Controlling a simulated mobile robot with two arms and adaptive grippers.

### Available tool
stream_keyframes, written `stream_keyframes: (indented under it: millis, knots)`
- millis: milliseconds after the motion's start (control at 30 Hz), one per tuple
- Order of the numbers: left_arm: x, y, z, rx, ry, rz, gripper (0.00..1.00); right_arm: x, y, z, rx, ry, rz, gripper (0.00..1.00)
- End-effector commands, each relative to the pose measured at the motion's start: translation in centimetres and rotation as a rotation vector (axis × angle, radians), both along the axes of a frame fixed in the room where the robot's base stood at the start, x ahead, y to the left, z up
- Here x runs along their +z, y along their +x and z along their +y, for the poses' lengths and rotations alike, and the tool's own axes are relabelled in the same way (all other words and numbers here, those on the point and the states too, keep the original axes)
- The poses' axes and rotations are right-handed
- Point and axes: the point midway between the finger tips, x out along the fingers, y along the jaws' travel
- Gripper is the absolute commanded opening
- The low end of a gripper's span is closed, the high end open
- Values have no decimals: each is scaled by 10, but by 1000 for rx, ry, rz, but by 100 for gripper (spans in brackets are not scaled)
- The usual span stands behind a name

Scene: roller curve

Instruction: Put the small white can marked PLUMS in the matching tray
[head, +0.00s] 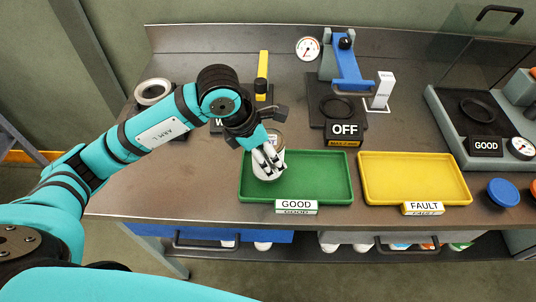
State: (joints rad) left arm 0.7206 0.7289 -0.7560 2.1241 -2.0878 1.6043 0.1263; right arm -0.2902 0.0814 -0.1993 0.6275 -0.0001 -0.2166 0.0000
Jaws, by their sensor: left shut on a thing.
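My left gripper (268,158) is shut on a small white can (267,172), over the left part of the green tray (330,180). The fingers cover part of the can, and no PLUMS marking can be read from here. I cannot tell whether the can touches the tray floor. The green tray has a GOOD label (296,204) on its front. To its right is the yellow tray (415,178), which is empty, with a FAULT label (423,206). My right gripper is not in view.
Behind the trays stands a blue and grey press-like device (345,65) with an OFF sign (344,130). A grey station with a GOOD sign (485,145) is at the right. A blue disc (502,192) lies right of the yellow tray. A ring-topped item (153,91) is at the back left.

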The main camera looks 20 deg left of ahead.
Motion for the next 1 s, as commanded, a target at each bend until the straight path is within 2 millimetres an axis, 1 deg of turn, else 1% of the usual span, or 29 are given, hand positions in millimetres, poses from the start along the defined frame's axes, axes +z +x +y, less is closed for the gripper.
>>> stream_keyframes:
  millis: [33, 100, 200, 400, 533, 567, 700, 767, 1000]
  knots:
    - [-6, -1, 0, 0, 1, 5, 23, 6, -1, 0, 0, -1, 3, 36]
    - [-15, -1, 0, 1, 0, 5, 23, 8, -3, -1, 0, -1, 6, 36]
    - [-23, -1, -1, 0, -1, 1, 23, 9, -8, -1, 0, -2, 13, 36]
    - [-24, 0, -1, -1, 0, -2, 23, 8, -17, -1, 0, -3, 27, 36]
    - [-27, 0, -1, -1, 0, -2, 23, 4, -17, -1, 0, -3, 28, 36]
    - [-27, -1, -1, -1, 1, 0, 74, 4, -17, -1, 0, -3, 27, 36]
    - [-26, -1, -1, 0, 1, 1, 92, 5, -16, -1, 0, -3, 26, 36]
    - [-26, -1, -1, 0, 1, 1, 100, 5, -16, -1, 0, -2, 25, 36]
    - [-26, -1, -1, 0, 2, 1, 100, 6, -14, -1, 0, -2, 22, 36]
